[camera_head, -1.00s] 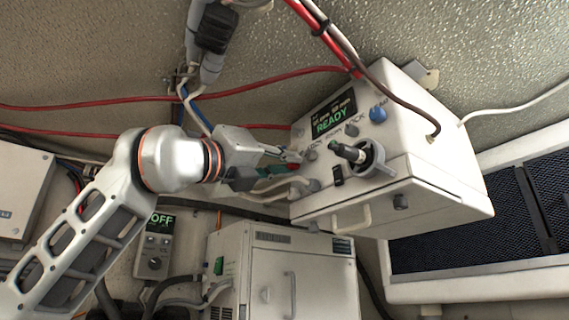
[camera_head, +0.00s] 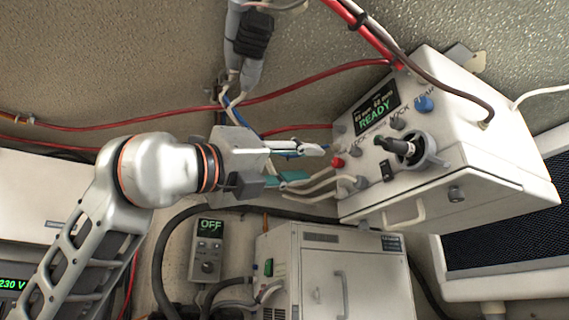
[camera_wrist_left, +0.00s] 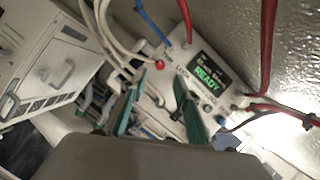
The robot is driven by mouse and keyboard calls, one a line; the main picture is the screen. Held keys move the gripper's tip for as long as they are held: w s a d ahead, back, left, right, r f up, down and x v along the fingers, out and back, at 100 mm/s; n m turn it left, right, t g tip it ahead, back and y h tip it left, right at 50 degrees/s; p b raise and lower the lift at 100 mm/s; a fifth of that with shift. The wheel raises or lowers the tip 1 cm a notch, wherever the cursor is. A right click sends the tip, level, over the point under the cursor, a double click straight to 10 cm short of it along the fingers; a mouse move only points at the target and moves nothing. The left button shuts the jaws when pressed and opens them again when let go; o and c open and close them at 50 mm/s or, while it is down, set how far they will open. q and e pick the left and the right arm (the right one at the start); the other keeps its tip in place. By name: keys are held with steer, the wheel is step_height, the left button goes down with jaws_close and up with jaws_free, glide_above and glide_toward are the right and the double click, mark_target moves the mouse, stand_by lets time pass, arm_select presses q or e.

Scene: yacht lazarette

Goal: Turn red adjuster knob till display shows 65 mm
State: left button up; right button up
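The red adjuster knob (camera_head: 338,162) is on the lower left of the white control box's front (camera_head: 398,150). It also shows in the left wrist view (camera_wrist_left: 159,64). The box's dark display (camera_head: 377,110) reads READY in green, with small digits above that I cannot read surely; the wrist view shows it too (camera_wrist_left: 208,72). My left gripper (camera_head: 314,164) is just left of the knob, its fingers spread apart and nothing between them. In the wrist view its teal-lined fingers (camera_wrist_left: 158,112) stand apart, with the knob beyond them. My right gripper is in neither view.
A blue knob (camera_head: 424,104), a black-handled lever (camera_head: 404,148) and a black switch (camera_head: 388,171) share the box. Pale hoses (camera_head: 315,187) run just below the gripper. A red cable (camera_head: 290,97) passes above. A small OFF panel (camera_head: 208,247) and a white cabinet (camera_head: 330,265) are below.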

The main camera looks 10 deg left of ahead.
arm_select(q)
steer(key=shift+v, duration=2.2)
steer(key=shift+f, duration=0.1)
